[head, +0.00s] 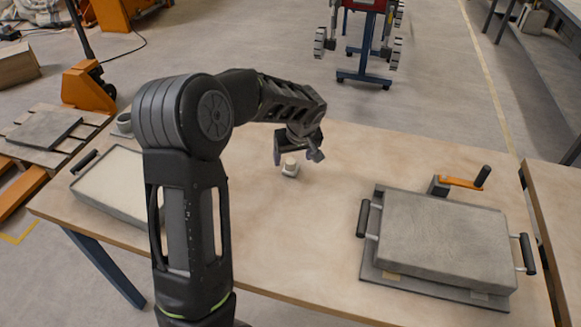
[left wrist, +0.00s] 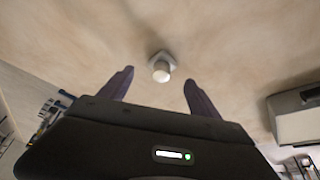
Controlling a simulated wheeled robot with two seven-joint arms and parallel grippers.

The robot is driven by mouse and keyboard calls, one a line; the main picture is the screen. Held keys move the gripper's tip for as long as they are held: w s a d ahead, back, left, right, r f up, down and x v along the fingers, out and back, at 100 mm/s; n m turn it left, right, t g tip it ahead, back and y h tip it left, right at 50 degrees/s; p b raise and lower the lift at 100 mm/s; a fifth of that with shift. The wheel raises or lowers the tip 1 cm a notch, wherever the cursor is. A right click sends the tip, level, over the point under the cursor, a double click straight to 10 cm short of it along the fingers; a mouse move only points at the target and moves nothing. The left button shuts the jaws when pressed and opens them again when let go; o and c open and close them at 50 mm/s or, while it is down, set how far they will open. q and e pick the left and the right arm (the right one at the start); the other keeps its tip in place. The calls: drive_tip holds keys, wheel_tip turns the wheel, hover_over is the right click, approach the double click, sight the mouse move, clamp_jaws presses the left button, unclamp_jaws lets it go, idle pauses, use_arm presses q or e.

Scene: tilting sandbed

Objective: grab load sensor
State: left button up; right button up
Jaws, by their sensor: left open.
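The load sensor (head: 290,167) is a small pale piece with a rounded top on a flat base, standing on the wooden table. In the left wrist view the load sensor (left wrist: 161,67) lies beyond the fingertips, roughly centred between them. My left gripper (head: 297,158) is open above and just behind the sensor in the head view. Its two purple fingers also show apart in the left wrist view (left wrist: 158,82), with nothing held between them. My right gripper is out of view.
A grey tilting sandbed (head: 440,240) with side handles and an orange crank (head: 461,183) is at the table's right. A tray of pale sand (head: 118,180) is at the left, partly behind my arm.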

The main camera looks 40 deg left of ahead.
sight(291, 161)
use_arm(q)
drive_tip(key=p+x, duration=0.1)
drive_tip(key=x, duration=0.3)
drive_tip(key=shift+a, duration=0.25)
drive_tip(key=shift+w+a+f+p, duration=0.15)
drive_tip(key=shift+f+p, duration=0.15)
drive_tip(key=shift+f, duration=0.15)
drive_tip(key=shift+c, duration=0.4)
clamp_jaws()
